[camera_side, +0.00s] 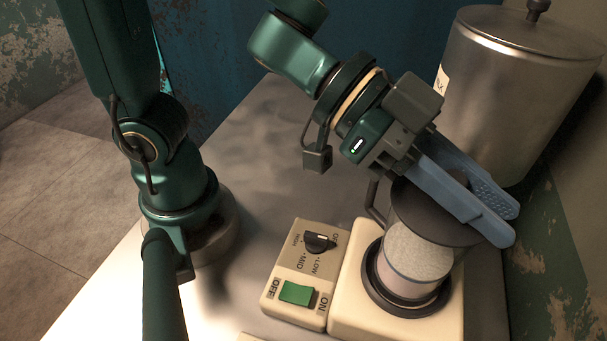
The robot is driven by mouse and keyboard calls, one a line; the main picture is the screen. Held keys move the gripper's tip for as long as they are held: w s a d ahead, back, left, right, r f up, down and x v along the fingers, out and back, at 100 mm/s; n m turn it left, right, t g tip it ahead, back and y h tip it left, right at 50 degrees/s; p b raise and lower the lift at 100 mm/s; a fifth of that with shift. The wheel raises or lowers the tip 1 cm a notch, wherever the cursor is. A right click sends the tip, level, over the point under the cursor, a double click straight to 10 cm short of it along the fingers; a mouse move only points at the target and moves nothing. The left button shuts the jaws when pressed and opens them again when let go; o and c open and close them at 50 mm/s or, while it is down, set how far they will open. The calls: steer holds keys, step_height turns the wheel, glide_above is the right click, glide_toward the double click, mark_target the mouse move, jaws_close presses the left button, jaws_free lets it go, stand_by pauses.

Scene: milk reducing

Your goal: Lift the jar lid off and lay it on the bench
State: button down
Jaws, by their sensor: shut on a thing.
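The jar (415,262) stands upright on a cream base with a dark ring around its foot. Its lower part is clear and shows pale, grainy contents. The dark lid (425,228) is at the jar's top, partly covered by my gripper. My gripper (507,220) comes in from the upper left with its two blue fingers slanting down across the lid. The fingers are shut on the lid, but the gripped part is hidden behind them. I cannot tell whether the lid rests on the rim or is slightly raised.
A cream control box (304,270) with a dial and green switch stands left of the jar. A large metal canister (510,95) with a knobbed lid stands close behind my gripper. The grey bench (260,170) is clear behind and left of the control box.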

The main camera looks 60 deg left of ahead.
steer(key=shift+r, duration=2.05)
steer(key=w+a+r, duration=0.4)
steer(key=a+r, duration=0.3)
steer(key=a, duration=0.4)
steer(key=w+a+f+n+t+y, duration=0.1)
steer(key=a+f+n+t+y, duration=0.25)
steer(key=a, duration=0.45)
steer(key=w+a+f+n+t+y, duration=0.1)
steer(key=a+f+n+t+y, duration=0.15)
steer(key=a+n+y, duration=0.35)
steer(key=m+g+h, duration=0.2)
steer(key=m+h, duration=0.4)
steer(key=h, duration=0.1)
glide_toward(457, 32)
steer(key=shift+n, duration=0.25)
steer(key=x, duration=0.4)
steer(key=shift+w+d, duration=0.1)
steer(key=s+d+r+m+g+h, duration=0.1)
steer(key=s+d+m+g+h, duration=0.1)
steer(key=d+m+g, duration=0.2)
steer(key=d, duration=0.3)
steer(key=shift+d+r, duration=0.15)
steer(key=shift+r, duration=0.05)
steer(key=shift+d+h, duration=0.1)
steer(key=shift+h, duration=0.25)
